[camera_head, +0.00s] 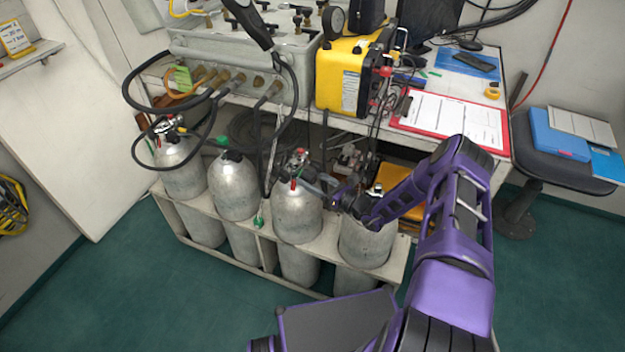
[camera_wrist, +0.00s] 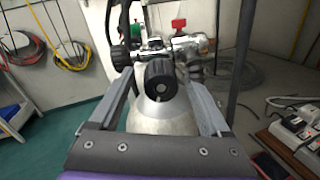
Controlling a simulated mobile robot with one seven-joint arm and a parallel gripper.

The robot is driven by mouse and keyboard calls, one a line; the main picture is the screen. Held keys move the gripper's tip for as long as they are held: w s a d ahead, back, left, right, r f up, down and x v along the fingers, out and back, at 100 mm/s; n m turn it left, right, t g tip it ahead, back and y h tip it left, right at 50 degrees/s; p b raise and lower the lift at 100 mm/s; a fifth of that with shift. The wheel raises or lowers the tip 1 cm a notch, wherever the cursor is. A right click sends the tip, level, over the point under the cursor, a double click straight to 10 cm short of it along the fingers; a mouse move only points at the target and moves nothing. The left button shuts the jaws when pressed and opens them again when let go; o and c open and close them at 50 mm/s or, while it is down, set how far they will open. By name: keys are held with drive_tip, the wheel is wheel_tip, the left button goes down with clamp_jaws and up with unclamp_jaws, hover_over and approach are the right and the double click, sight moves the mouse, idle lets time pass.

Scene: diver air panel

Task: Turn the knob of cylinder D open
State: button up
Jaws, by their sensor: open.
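In the head view, several silver cylinders stand in a row in a pale rack. My gripper (camera_head: 325,187) reaches in from the right at the top of the third cylinder from the left (camera_head: 297,212). In the wrist view a black ribbed knob (camera_wrist: 160,80) sits on a valve above a silver cylinder shoulder (camera_wrist: 162,118). My gripper (camera_wrist: 160,77) is open, with one finger on each side of the knob and a visible gap on both sides. No letter on the cylinders is readable, so I cannot tell which one is D.
The rack (camera_head: 235,248) has a rightmost cylinder (camera_head: 366,243) below my arm. Black hoses (camera_head: 283,118) hang close behind the valves. A grey panel box (camera_head: 240,55) and a yellow case (camera_head: 341,80) stand on the bench. Green floor is clear at the lower left.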

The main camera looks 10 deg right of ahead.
clamp_jaws()
drive_tip(key=shift+f+n+b, duration=0.1)
drive_tip(key=shift+n+b, duration=0.4)
drive_tip(key=shift+n, duration=0.5)
drive_tip(key=shift+n+b, duration=0.3)
drive_tip(key=shift+n, duration=1.1)
unclamp_jaws()
drive_tip(key=v, duration=1.7)
drive_tip(key=shift+s+d, duration=0.15)
drive_tip(key=shift+s, duration=0.05)
